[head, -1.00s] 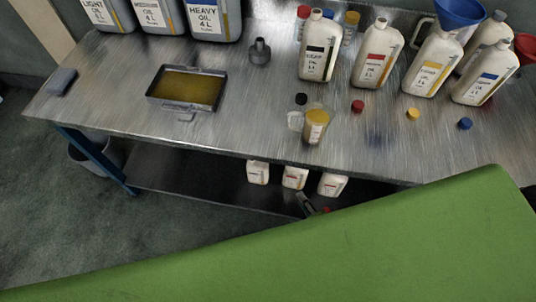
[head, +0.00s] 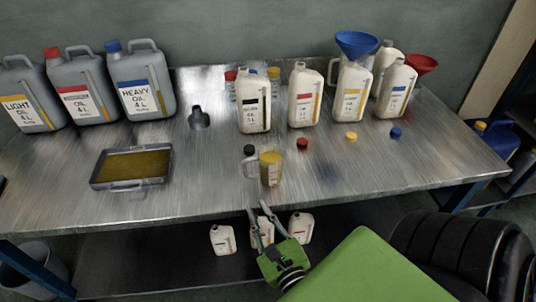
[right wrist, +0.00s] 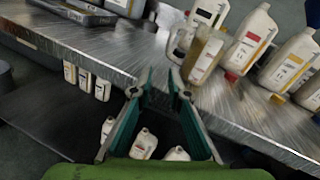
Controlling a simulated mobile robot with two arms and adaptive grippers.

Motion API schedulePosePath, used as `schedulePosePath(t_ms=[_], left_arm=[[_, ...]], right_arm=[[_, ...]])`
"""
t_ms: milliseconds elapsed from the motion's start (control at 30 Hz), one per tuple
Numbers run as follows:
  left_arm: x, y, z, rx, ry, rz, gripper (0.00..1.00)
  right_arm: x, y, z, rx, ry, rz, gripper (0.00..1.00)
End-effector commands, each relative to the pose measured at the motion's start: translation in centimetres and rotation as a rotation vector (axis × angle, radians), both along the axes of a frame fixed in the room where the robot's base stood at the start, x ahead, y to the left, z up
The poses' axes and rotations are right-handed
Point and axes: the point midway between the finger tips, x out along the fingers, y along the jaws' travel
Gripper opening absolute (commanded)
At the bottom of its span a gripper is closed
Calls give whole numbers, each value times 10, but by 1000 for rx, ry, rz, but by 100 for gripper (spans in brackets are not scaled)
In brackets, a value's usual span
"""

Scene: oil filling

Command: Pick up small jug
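The small jug (head: 271,170) is clear, holds yellow oil and stands upright near the front edge of the metal table, with its handle on the left. In the right wrist view, the jug (right wrist: 206,58) shows just beyond the fingertips, a little right of centre. My right gripper (head: 258,210) is in front of the table edge, below the jug in the head view, and apart from it. Its fingers (right wrist: 160,88) are spread with nothing between them. My left gripper is not in view.
A black cap (head: 249,150) and a red cap (head: 302,144) lie near the jug. White oil bottles (head: 254,112) stand behind it. A tray of oil (head: 131,183) sits at left. More bottles stand on the lower shelf (head: 150,264). Bare table lies right of the jug.

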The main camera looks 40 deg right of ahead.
Motion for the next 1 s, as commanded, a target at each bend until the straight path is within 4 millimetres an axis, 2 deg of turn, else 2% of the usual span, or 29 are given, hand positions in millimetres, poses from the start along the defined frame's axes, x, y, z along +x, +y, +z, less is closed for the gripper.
schedulePosePath(t_ms=[167,267,533,833,1000], left_arm=[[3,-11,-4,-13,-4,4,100],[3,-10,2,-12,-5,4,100],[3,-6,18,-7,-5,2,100],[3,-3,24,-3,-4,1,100],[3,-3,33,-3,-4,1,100]], right_arm=[[-1,-9,17,130,-58,-38,16],[11,-14,20,139,-64,-42,16],[61,-30,20,136,-62,-40,16],[85,-39,18,134,-59,-40,16],[110,-49,18,133,-60,-39,16]])
